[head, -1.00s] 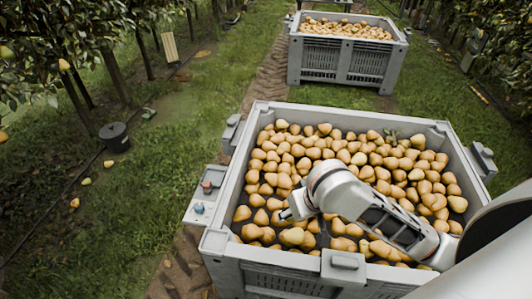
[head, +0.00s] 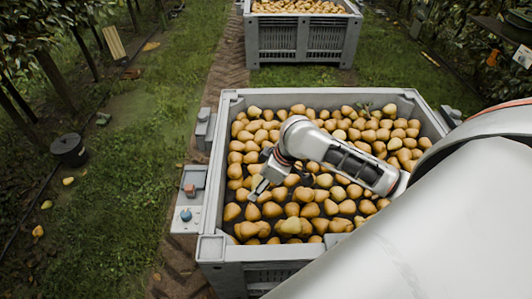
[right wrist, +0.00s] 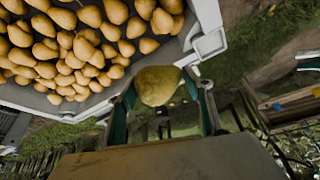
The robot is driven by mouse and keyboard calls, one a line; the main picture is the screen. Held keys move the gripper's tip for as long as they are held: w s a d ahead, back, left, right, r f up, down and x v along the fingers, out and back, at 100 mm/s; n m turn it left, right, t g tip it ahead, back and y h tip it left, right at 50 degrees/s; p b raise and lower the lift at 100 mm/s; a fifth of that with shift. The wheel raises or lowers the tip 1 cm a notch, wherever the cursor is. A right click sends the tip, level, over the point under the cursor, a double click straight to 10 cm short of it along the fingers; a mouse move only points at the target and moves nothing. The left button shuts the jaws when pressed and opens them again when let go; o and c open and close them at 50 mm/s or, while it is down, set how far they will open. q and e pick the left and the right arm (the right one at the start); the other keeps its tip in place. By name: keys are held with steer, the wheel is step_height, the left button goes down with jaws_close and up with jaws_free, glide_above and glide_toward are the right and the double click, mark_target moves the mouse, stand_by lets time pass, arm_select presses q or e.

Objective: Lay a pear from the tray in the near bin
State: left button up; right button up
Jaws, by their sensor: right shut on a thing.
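The near bin (head: 219,160) is a large grey crate filled with a layer of pears. My right arm comes in from the right and reaches over it. My right gripper (head: 258,188) is above the near-left part of the bin, pointing down and left. In the right wrist view this gripper (right wrist: 163,107) is shut on a yellow-brown pear (right wrist: 158,85), with a finger on each side. There the bin's rim (right wrist: 207,45) and its pears lie up and left of the held pear. In the head view I cannot pick the held pear out from those below. My left gripper is not in view.
A second grey bin (head: 300,42) of pears stands farther back. A black bucket (head: 69,150) is on the grass at left. A dark shelf (head: 503,28) is at upper right. A brown frame (right wrist: 285,108) with blue and yellow bits shows in the wrist view.

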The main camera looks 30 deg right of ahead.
steer(key=w+d+f+n+g+b, duration=0.2)
steer(key=w+d+n+g+b, duration=0.75)
steer(key=n, duration=1.25)
arm_select(q)
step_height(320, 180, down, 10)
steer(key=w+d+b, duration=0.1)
steer(key=b, duration=0.5)
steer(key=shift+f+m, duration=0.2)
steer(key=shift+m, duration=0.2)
arm_select(e)
step_height(320, 180, down, 10)
steer(key=w+t, duration=0.1)
steer(key=w, duration=0.1)
steer(key=shift+w+d+r+t, duration=0.15)
steer(key=shift+w+d+t, duration=0.05)
steer(key=shift+d+t, duration=0.15)
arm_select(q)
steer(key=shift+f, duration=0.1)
arm_select(e)
steer(key=shift+s+a, duration=0.1)
